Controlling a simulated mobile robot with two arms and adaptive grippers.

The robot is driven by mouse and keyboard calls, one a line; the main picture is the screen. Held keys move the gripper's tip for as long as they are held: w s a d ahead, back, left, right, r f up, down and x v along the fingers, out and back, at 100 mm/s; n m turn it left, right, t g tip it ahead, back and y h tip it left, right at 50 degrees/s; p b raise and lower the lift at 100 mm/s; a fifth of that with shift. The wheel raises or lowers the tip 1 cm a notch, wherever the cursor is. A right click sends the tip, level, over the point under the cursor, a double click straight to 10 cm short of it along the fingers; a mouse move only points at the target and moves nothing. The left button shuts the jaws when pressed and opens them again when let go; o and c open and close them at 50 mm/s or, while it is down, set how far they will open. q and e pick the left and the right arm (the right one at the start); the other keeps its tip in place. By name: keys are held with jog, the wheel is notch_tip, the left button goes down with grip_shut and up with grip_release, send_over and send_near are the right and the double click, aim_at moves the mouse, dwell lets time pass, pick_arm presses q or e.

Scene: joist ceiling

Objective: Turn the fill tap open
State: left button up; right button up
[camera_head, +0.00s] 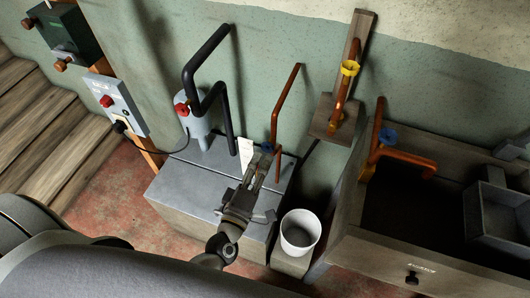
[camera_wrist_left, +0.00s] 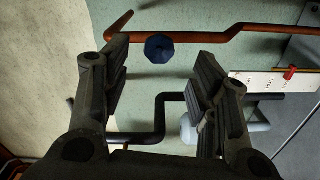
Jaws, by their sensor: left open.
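A copper pipe (camera_head: 285,102) runs down the green wall, with a small blue knob (camera_head: 267,147) near its lower end. In the left wrist view, the blue faceted knob (camera_wrist_left: 159,48) shows face-on beside the copper pipe (camera_wrist_left: 225,37). My left gripper (camera_head: 261,163) is open, with its fingers around the line of sight to this knob. The knob shows in the gap between them, and I cannot tell whether they touch it. In the head view, the gripper partly hides the knob. I see no label naming the fill tap. My right gripper is not in view.
A bent black pipe (camera_head: 188,75) and a red knob (camera_head: 181,109) are left of the gripper. A white bucket (camera_head: 300,232) stands below right. A yellow knob (camera_head: 350,68) and another blue knob (camera_head: 388,136) sit on copper pipes by the sink (camera_head: 345,245).

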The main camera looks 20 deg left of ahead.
pick_arm(q)
jog(key=s, duration=0.5)
dwell(0.4)
